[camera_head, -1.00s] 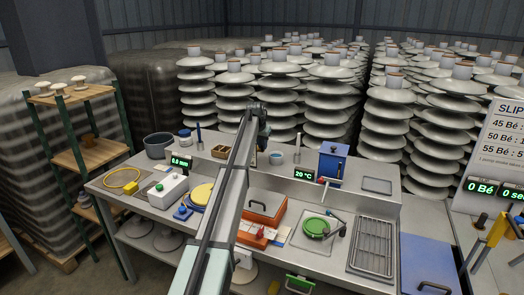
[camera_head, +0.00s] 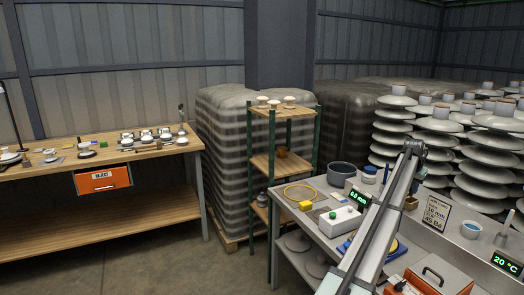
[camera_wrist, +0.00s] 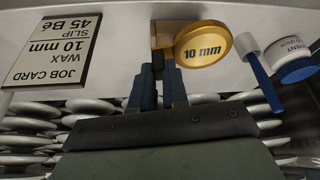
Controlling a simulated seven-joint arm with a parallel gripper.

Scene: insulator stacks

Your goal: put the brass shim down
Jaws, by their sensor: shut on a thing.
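The brass shim (camera_wrist: 203,45), a round gold disc marked "10 mm", shows in the wrist view beside my fingertips. My gripper (camera_wrist: 159,64) is shut on the shim; the exact contact is hard to see. A brown block-like piece (camera_wrist: 162,32) shows just beyond the fingertips, and I cannot tell whether it touches the shim. In the head view my arm reaches over the grey bench (camera_head: 318,232) to its back shelf. The gripper's fingers and the shim cannot be made out there.
A job card (camera_head: 436,213) stands right of my arm. A small brown box (camera_head: 410,203), a grey bowl (camera_head: 341,173) and a 6.0 mm display (camera_head: 360,198) are near it. A wooden table (camera_head: 90,155) with an orange drawer (camera_head: 103,179) stands left. Insulator stacks (camera_head: 397,135) rise behind.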

